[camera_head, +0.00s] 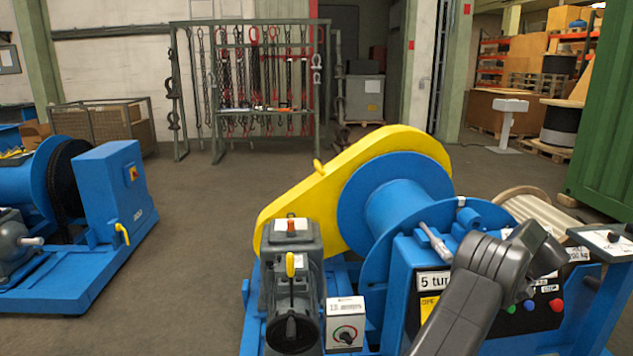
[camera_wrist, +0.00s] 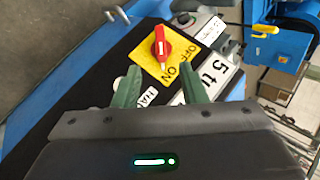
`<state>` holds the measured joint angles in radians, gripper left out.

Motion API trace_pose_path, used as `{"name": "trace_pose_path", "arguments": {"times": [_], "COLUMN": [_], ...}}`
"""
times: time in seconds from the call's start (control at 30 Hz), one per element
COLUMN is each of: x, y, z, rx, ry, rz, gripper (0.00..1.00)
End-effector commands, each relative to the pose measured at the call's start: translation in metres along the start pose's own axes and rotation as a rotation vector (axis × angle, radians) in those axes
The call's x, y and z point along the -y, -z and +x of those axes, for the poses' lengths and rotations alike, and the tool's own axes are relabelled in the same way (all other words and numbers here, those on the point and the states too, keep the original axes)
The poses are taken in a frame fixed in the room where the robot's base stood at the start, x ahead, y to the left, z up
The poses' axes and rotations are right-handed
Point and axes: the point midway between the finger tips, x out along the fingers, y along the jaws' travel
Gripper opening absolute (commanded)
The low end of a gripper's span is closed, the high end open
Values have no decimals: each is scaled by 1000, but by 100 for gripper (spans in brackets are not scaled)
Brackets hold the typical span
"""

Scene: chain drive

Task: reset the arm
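My arm (camera_head: 481,270), dark grey, reaches up from the bottom edge and bends over the blue control cabinet (camera_head: 400,268) of the winch. In the head view my gripper is not clearly seen. In the wrist view my gripper (camera_wrist: 158,72) shows two green fingers, spread apart with nothing held between them. Just beyond the fingertips is a red rotary switch (camera_wrist: 160,46) on a yellow OFF/ON plate (camera_wrist: 150,68). I cannot tell whether the fingers touch the panel. In the head view a yellow label (camera_head: 428,306) is partly covered by my arm.
The winch has a blue drum (camera_head: 402,200) and a yellow chain guard (camera_head: 310,195). A grey lever box (camera_head: 290,270) and a dial box (camera_head: 345,325) stand left of my arm. Another blue machine (camera_head: 110,205) is at left. A chain rack (camera_head: 250,85) stands behind open floor.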

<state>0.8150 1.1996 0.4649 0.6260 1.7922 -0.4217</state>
Motion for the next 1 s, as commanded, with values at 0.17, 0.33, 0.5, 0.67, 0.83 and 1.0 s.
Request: {"name": "trace_pose_path", "arguments": {"times": [0.17,0.33,0.5,0.67,0.83,1.0], "x": [0,1,1,1,3,1], "y": [0,0,0,-1,0,0], "z": [36,70,105,137,137,137], "rx": [4,4,3,4,1,1], "ry": [2,2,1,2,-142,-278], "rz": [1,1,-1,1,-102,-198], "gripper": [38,38,38,38,38,38]}}
